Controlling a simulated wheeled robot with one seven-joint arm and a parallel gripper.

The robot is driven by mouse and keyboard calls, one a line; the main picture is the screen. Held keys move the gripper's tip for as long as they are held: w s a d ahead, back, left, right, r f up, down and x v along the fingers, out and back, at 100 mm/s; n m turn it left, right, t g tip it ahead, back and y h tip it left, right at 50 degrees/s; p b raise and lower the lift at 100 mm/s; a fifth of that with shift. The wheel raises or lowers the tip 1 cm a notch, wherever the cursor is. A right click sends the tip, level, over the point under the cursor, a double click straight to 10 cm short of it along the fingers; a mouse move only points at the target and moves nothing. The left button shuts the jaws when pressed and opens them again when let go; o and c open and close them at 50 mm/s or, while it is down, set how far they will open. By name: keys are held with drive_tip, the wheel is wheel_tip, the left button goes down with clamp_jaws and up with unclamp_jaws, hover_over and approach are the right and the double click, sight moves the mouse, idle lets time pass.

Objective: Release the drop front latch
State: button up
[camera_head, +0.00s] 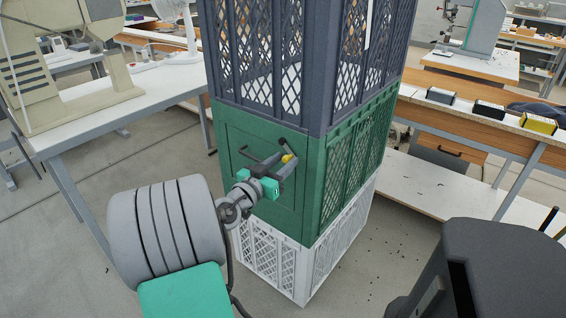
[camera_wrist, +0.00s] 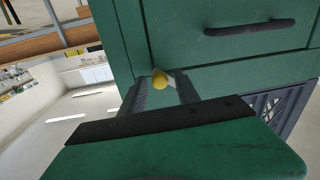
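The green crate (camera_head: 316,190) is the middle one of a stack, and its drop front panel (camera_head: 236,141) looks closed. A dark bar handle (camera_wrist: 250,27) is on the panel. The latch's yellow knob (camera_head: 287,158) is near the panel's upper right corner in the head view; the wrist view shows the knob (camera_wrist: 159,80) too. My gripper (camera_head: 281,165) is at the crate front. In the wrist view its two fingers (camera_wrist: 160,88) are apart, with the knob between their tips. A gap shows beside the knob. My fingers partly hide the latch's mounting.
A dark crate (camera_head: 315,112) stands on the green one and a white crate (camera_head: 275,253) is below it. A white table (camera_head: 115,108) is to the left; a workbench (camera_head: 470,97) with small boxes is to the right. The floor before the stack is open.

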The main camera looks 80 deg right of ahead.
clamp_jaws()
idle(0.5)
drive_tip(key=r+n+p, duration=0.1)
drive_tip(key=n+p, duration=0.2)
drive_tip(key=shift+s+a+r+n, duration=0.2)
drive_tip(key=shift+s+r+n, duration=0.1)
drive_tip(key=shift+s+r, duration=0.05)
drive_tip(key=shift+s+r+n+y+p, duration=0.15)
drive_tip(key=shift+r+n+p, duration=0.15)
drive_tip(key=shift+n+p, duration=0.5)
drive_tip(key=shift+r+n+y+p, duration=0.15)
drive_tip(key=shift+r+n+p, duration=0.15)
drive_tip(key=shift+n+p, duration=0.45)
drive_tip(key=shift+n, duration=0.25)
drive_tip(key=shift+o, duration=0.7)
unclamp_jaws()
